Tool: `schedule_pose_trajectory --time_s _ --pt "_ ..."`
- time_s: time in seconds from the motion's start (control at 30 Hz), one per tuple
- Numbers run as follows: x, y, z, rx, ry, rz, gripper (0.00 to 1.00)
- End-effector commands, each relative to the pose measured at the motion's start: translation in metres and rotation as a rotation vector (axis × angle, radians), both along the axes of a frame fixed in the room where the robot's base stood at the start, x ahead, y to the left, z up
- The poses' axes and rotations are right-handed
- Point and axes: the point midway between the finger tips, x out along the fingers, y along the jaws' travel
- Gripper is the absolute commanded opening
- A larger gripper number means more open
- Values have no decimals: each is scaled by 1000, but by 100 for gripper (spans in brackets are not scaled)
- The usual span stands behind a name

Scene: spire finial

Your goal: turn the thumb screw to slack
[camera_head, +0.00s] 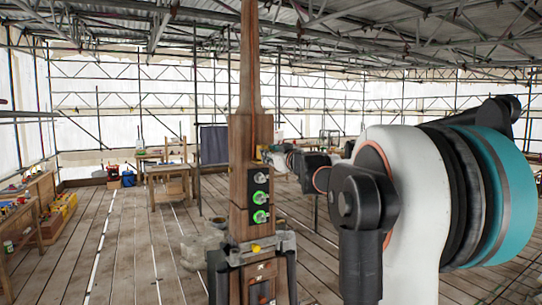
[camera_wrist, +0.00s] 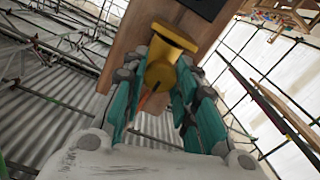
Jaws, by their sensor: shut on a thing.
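The thumb screw (camera_wrist: 174,38) is a brass-yellow flanged knob on the wooden post, large in the wrist view. My gripper (camera_wrist: 160,82) has its teal-sided fingers on either side of it and is shut on it. In the head view the post (camera_head: 241,135) stands upright in the middle. A small yellow part of the screw (camera_head: 263,151) shows at its right side, above the black panel. My gripper (camera_head: 277,153) reaches it there from the right. The screw's far end and thread are hidden.
The black panel (camera_head: 260,196) has two green-ringed fittings and a grey one. Another yellow knob (camera_head: 256,248) sits lower, at a grey collar. A workbench (camera_head: 168,170) stands behind, crates (camera_head: 60,211) at left. The plank floor between is mostly clear.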

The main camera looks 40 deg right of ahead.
Motion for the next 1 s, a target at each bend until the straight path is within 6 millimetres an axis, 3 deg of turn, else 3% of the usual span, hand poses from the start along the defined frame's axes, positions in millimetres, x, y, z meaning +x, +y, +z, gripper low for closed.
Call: schedule_pose_trajectory --time_s 0.33,0.37,0.43,0.47,0.8,1.0 --pt "0 0 -1 -4 2 1 3" --pt "0 0 -1 -4 1 1 29" --pt "0 0 -1 -4 1 1 45" --pt "0 0 -1 -3 1 1 47" --pt "-1 0 0 -2 0 0 47" --pt "-23 5 0 -2 1 -2 47"
